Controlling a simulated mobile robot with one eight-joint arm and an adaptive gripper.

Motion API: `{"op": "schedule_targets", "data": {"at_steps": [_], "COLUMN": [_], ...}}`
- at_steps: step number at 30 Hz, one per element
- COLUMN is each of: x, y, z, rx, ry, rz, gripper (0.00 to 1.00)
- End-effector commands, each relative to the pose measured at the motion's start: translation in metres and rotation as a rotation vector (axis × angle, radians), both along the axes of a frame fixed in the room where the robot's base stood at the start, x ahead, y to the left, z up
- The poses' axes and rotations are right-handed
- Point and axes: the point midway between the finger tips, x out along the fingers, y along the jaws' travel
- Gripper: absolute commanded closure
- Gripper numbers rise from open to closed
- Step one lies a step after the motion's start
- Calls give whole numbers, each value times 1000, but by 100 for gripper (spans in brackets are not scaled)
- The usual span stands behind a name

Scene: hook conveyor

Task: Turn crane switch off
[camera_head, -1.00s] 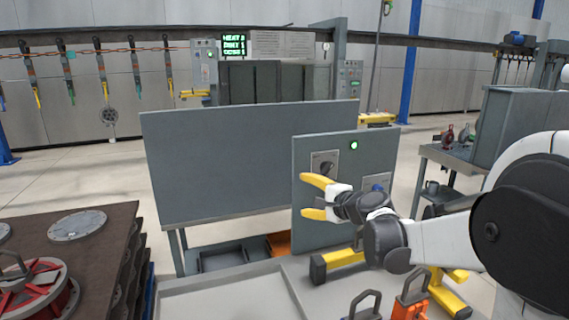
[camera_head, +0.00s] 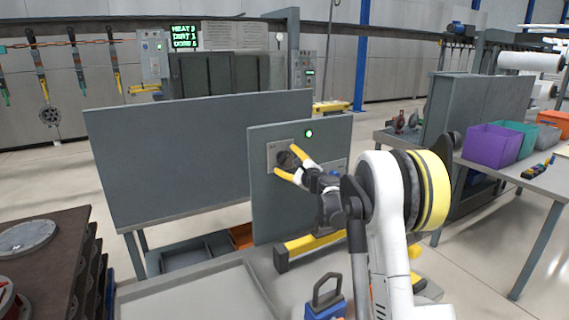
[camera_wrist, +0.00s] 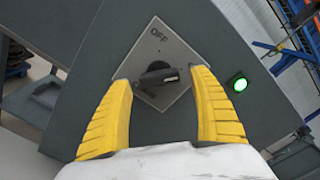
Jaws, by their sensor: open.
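The crane switch (camera_wrist: 158,77) is a dark rotary knob on a light square plate marked OFF, in the wrist view. Its handle lies roughly across the picture, pointing right and away from the OFF label. In the head view the switch (camera_head: 287,160) sits on the grey panel (camera_head: 262,215), partly hidden by my fingers. A green lamp (camera_wrist: 239,83) on the panel is lit; it also shows in the head view (camera_head: 308,133). My gripper (camera_wrist: 163,95) is open, its yellow fingers on either side of the knob. I cannot tell whether they touch it.
A wide grey board (camera_head: 195,150) stands left of the panel. A yellow-and-black stand (camera_head: 308,247) is below it. A table at right holds purple (camera_head: 492,146) and green bins. A dark stacked table (camera_head: 50,250) is at left.

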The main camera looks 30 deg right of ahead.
Motion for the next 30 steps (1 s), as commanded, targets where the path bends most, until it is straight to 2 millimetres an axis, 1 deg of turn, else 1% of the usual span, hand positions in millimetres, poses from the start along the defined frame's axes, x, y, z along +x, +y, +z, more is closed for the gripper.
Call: {"op": "schedule_targets", "data": {"at_steps": [1, 3, 6, 14, 15, 17, 18, 19, 20, 30], "x": [7, 13, 17, 18, 18, 18, 18, 18, 18, 18], "y": [0, 0, 1, 1, 1, 1, 1, 1, 1, 1], "z": [-2, -1, 0, 1, 1, 1, 1, 1, 1, 1], "rx": [0, 0, -1, -1, -1, -1, -1, -1, -1, -20], "ry": [0, 0, 0, 0, 0, 0, 0, 0, 0, -1], "rz": [1, 1, 0, 0, 0, 0, 0, 0, 0, 0], "gripper": [28, 28, 28, 28, 39, 57, 70, 79, 81, 81]}}
